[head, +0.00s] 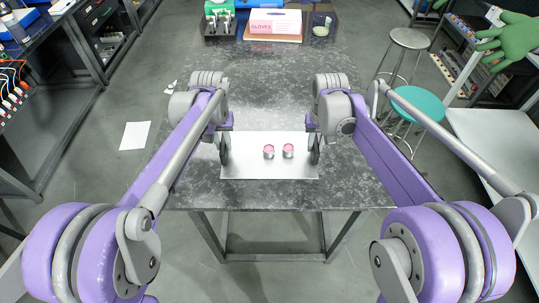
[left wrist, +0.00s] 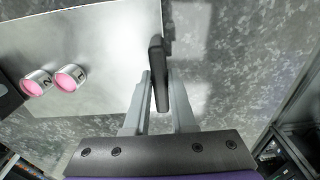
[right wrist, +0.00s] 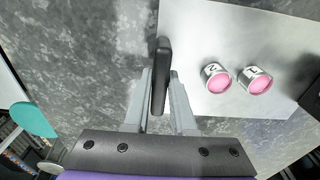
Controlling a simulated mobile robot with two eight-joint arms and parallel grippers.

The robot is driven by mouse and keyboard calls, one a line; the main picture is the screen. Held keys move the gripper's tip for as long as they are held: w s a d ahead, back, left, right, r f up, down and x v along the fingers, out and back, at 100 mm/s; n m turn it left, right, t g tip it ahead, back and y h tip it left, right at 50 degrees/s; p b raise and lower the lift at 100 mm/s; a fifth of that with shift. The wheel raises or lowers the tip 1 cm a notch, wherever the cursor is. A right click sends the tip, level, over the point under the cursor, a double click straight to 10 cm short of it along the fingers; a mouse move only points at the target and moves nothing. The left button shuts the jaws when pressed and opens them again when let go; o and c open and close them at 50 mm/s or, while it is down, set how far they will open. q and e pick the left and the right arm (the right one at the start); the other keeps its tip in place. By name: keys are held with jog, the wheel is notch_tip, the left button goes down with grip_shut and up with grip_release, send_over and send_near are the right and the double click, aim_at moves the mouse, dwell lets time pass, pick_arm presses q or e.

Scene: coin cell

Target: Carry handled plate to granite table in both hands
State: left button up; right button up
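The handled plate (head: 244,172) is a flat silver sheet over the front part of the dark granite table (head: 350,185). I cannot tell whether it rests on the stone or hangs just above it. It looks level. Two small metal cups with pink tops, marked 1 (left wrist: 69,78) and 2 (left wrist: 37,83), stand side by side on it. My left gripper (left wrist: 158,75) is closed around the dark handle at the plate's left end. My right gripper (right wrist: 160,76) is closed around the dark handle at the right end.
A gloves box (head: 275,21) on a board, a dark rack (head: 219,27) and a beaker (head: 321,27) stand at the table's far end. Granite between them and the plate is clear. Stools (head: 418,104) stand at right; a paper sheet (head: 134,135) lies on the floor at left.

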pick_arm(q)
jog(key=o, duration=0.4)
jog(key=shift+r, duration=0.1)
pick_arm(e)
jog(key=o, duration=0.4)
pick_arm(q)
jog(key=shift+r, duration=0.1)
pick_arm(e)
jog(key=shift+r, duration=0.35)
pick_arm(q)
notch_tip(320, 180, up, 12)
jog(key=shift+s, duration=0.4)
pick_arm(e)
notch_tip(320, 180, up, 11)
jog(key=shift+s+r, duration=0.2)
jog(key=shift+s, duration=0.25)
